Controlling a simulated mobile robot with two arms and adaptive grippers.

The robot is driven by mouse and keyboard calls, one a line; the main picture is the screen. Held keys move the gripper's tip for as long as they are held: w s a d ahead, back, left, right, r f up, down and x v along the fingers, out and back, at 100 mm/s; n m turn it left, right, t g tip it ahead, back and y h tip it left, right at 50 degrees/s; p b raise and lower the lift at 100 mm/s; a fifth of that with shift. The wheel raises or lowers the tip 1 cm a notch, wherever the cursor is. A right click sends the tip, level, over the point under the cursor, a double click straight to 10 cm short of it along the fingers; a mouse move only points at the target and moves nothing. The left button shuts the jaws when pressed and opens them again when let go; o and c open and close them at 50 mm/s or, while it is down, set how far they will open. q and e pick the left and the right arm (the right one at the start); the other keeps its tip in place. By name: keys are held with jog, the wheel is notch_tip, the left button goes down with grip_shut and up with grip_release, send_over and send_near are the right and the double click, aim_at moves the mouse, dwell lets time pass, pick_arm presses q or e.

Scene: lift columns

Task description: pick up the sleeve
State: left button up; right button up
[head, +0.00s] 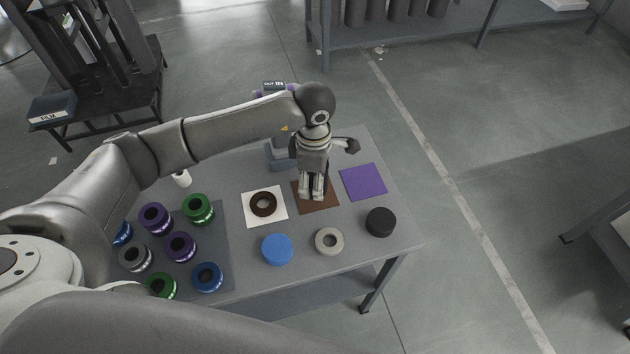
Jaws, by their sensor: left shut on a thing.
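My left gripper (312,194) points down over a brown square (329,205) on the grey table (345,255). Its fingers are close together and shut on the sleeve, which is mostly hidden by them, so its colour and shape cannot be told. Whether it touches the brown square cannot be told. Several ring-shaped pieces, purple (147,229), green (190,222), blue (199,287) and grey (126,269), stand on a dark mat (219,227) at the left. My right gripper is not in view.
A dark brown ring (254,206) lies on a white square (281,215). A purple square (363,182) is bare. A blue disc (277,249), a beige ring (321,249) and a black cylinder (380,222) stand along the front. A grey-blue block (279,156) stands behind.

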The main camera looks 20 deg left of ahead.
pick_arm(q)
jog(key=s+r, duration=0.1)
jog(key=s+r+b, duration=0.1)
jog(key=r, duration=0.1)
jog(key=shift+s+d+r, duration=0.25)
jog(key=shift+s+d, duration=0.1)
jog(key=s+r, duration=0.1)
jog(key=s, duration=0.1)
jog(key=s+d+r+b, duration=0.1)
jog(key=s, duration=0.2)
jog(key=s+d+r+b, duration=0.1)
jog(key=s+r, duration=0.1)
jog(key=s, duration=0.1)
jog(key=shift+s, duration=0.25)
jog(key=r+p, duration=0.1)
jog(key=r, duration=0.1)
jog(key=r+p, duration=0.1)
jog(key=r, duration=0.3)
jog(key=shift+s+p, duration=0.25)
jog(key=shift+p, duration=0.15)
